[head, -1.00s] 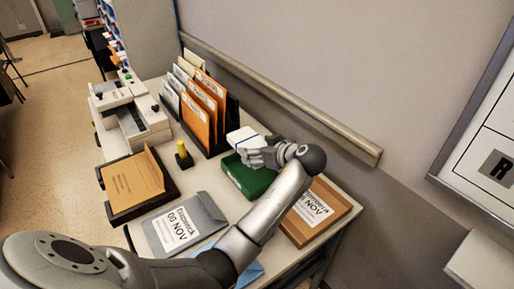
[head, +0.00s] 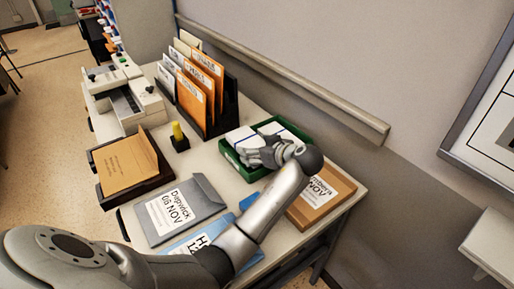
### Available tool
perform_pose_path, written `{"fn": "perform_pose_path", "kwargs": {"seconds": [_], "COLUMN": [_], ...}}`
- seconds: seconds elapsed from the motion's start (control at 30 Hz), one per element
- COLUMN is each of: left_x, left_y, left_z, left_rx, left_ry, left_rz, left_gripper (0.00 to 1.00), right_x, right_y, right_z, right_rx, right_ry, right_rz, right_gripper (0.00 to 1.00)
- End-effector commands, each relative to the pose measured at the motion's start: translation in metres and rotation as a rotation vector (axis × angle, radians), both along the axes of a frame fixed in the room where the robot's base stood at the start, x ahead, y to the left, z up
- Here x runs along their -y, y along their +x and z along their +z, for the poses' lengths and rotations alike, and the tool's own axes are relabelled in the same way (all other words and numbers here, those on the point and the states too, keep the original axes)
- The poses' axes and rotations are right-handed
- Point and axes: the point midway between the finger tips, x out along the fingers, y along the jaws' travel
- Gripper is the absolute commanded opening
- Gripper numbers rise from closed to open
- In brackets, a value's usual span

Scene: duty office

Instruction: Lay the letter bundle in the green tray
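The green tray (head: 228,153) stands at the right back of the desk. White paper of the letter bundle (head: 239,136) shows within the tray's rim, with more white (head: 285,131) to the right. I cannot tell whether these are one bundle or two. My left gripper (head: 257,150) is over the tray, its fingers against or just over the white paper. The fingers and wrist hide the tray's middle and front right. Whether the fingers still grip the bundle does not show. My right gripper is not in view.
A dark rack of orange and white folders (head: 194,95) stands just left of the tray. A brown parcel (head: 322,196) lies to its right, and a grey envelope (head: 178,210) and blue envelope (head: 190,246) in front. A yellow-handled stamp (head: 179,138) and a brown envelope tray (head: 127,167) are further left.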

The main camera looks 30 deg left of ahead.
Motion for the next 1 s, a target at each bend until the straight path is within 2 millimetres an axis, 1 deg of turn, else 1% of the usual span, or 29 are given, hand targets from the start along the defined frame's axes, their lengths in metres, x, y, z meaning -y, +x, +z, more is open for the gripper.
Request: {"fn": "perform_pose_path", "kwargs": {"seconds": [0.33,0.37,0.53,0.87,1.0], "left_x": [-0.0002,-0.0002,-0.0001,0.0001,0.0077], "left_y": [0.0000,0.0000,0.0000,-0.0004,-0.0029], "left_z": [0.0007,0.0007,0.0006,0.0001,0.0045], "left_rx": [0.000,0.000,0.000,-0.001,0.001], "left_ry": [0.001,0.001,0.001,-0.001,0.000], "left_rz": [0.000,0.000,0.000,0.001,0.000], "left_gripper": [0.50,0.78,1.00,1.00,1.00], "right_x": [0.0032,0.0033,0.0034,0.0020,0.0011], "right_y": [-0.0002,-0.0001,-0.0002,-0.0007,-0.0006], "right_z": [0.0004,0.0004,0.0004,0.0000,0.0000], "right_rx": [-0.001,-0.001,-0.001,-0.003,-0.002], "right_ry": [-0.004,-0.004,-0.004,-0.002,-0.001], "right_rz": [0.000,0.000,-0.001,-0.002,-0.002], "right_gripper": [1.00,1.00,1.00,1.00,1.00]}}
